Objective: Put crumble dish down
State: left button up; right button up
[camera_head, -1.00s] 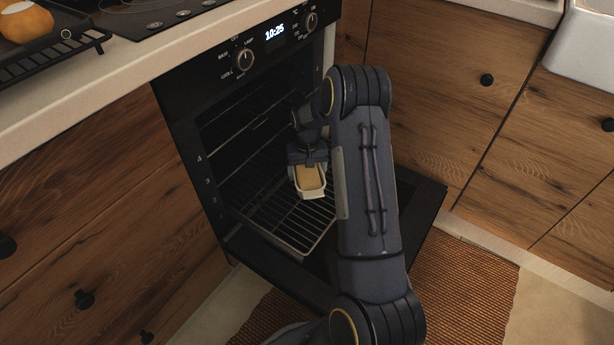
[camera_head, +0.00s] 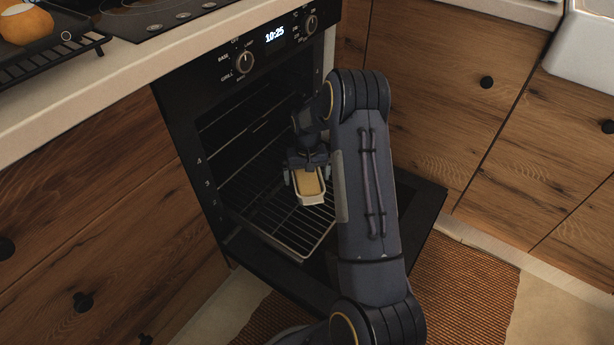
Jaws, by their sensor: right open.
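The crumble dish (camera_head: 310,188) is a small white dish with a yellow-brown filling. It is at the wire rack (camera_head: 290,233) in the open oven (camera_head: 245,150) and looks to rest on it, near the rack's front right part. My right gripper (camera_head: 307,172) is at the dish's far end with its fingers apart on either side. Whether the fingers touch the dish I cannot tell. My left gripper is not in view.
The oven door (camera_head: 425,215) is folded down, and my right arm reaches across it. Wooden cabinets (camera_head: 450,90) stand to the right. A dark tray (camera_head: 60,55) with an orange item (camera_head: 25,25) is on the counter at the upper left.

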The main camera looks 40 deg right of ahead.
notch_tip(320, 180, up, 10)
jog(key=p, duration=0.3)
notch_tip(320, 180, up, 10)
jog(key=f+t+y, duration=0.1)
jog(key=t, duration=0.1)
send_over(307, 176)
jog(key=s+a, duration=0.4)
jog(key=s+a+r+n+t+y, duration=0.1)
jog(key=s+a+r+n+t, duration=0.1)
jog(key=s+a+r, duration=0.7)
jog(key=s+a+n+t+y, duration=0.1)
jog(key=s+a+n, duration=0.1)
jog(key=s+a, duration=0.7)
jog(key=s, duration=0.5)
jog(key=shift+s+a+f+t+y, duration=0.15)
jog(key=shift+a+f+t+y, duration=0.15)
jog(key=shift+f+y, duration=0.1)
jog(key=shift+r, duration=0.1)
notch_tip(307, 176, up, 30)
jog(key=p, duration=3)
